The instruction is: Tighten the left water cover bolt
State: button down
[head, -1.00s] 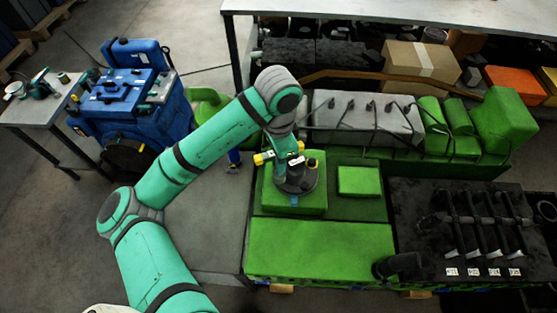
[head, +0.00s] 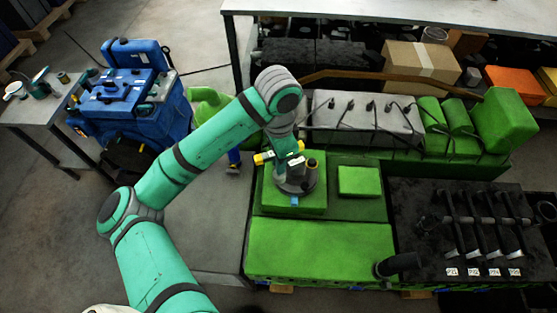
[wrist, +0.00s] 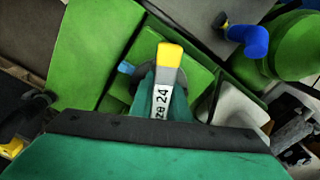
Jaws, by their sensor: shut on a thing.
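My gripper (head: 291,178) is low over the raised green block (head: 318,208) on the green engine top. It is shut on a tool with a yellow end (head: 263,158). In the wrist view the tool (wrist: 167,65) has a white label ending in "24", and my gripper (wrist: 163,106) holds it from below in the picture. A small blue piece (head: 294,201) shows at the front of my gripper, and a blue piece also shows in the wrist view (wrist: 126,68). The bolt and the tool's working end are hidden by my gripper and wrist.
A smaller green block (head: 359,181) stands just right of my gripper. A grey cover with cables (head: 365,118) lies behind. A black engine part with levers (head: 465,235) is at the right. The green front surface (head: 320,250) is bare. A blue machine (head: 130,100) stands at the left.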

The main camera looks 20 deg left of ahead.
dwell(0.4)
jog(key=shift+r, duration=1.75)
jog(key=shift+r, duration=3)
jog(key=s+d, duration=0.2)
jog(key=s, duration=0.4)
jog(key=shift+s, duration=0.4)
